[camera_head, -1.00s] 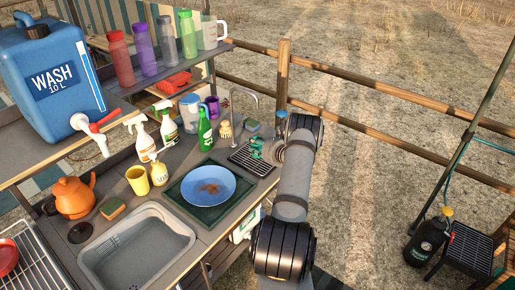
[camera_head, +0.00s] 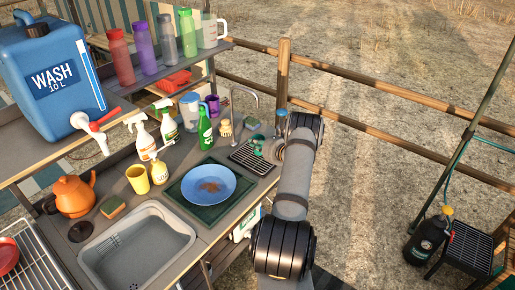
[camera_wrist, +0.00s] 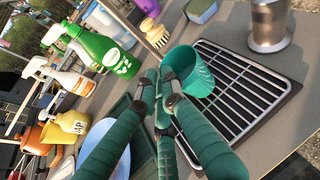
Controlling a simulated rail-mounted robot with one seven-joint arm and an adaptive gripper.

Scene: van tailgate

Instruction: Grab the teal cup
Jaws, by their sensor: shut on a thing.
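The teal cup (camera_wrist: 190,72) is ribbed and shows its open mouth in the wrist view, at the edge of the black wire rack (camera_wrist: 240,90). My gripper (camera_wrist: 165,88) has dark green fingers, and their tips are closed on the cup's near wall. The fingers hide part of the cup. In the head view my gripper (camera_head: 262,149) is small beside the rack, and the cup is hard to tell apart from the green fingers there.
A blue plate (camera_head: 208,185) lies on a green mat left of the rack. A sink (camera_head: 140,250) is at front left.

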